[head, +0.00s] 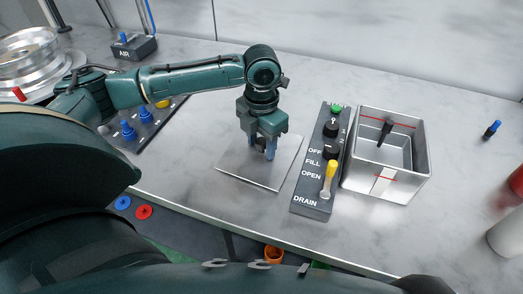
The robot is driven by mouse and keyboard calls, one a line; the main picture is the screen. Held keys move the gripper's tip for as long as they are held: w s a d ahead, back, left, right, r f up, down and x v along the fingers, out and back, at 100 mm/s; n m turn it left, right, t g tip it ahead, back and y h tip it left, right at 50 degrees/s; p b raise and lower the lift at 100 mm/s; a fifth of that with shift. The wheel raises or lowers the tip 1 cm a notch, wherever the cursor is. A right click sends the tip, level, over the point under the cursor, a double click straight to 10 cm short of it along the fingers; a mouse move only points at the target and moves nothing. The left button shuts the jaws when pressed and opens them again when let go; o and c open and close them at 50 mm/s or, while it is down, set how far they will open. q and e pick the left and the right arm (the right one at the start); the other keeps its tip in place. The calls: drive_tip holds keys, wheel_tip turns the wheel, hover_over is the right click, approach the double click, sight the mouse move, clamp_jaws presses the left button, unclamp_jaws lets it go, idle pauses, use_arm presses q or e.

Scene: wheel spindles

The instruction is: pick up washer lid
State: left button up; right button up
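The washer lid, a thin flat square metal plate (240,168), is on the grey marbled table in the middle of the head view. My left gripper (264,153) points down over the plate's upper middle, with its bluish fingertips at or just above the surface. The fingers hide whatever lies between them, so I cannot tell whether they grip a part of the plate. The open square metal washer tank (408,184) stands at the right, with red lines on its walls and a black part inside. My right gripper is out of view.
A dark control panel (313,190) with a yellow lever and labels OFF, FILL, OPEN and DRAIN stands between plate and tank. An AIR box (133,48), silver wheel (28,60) and blue-knobbed panel (150,128) are at left. The table behind the plate is clear.

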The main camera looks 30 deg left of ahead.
use_arm(q)
clamp_jaws()
idle(0.3)
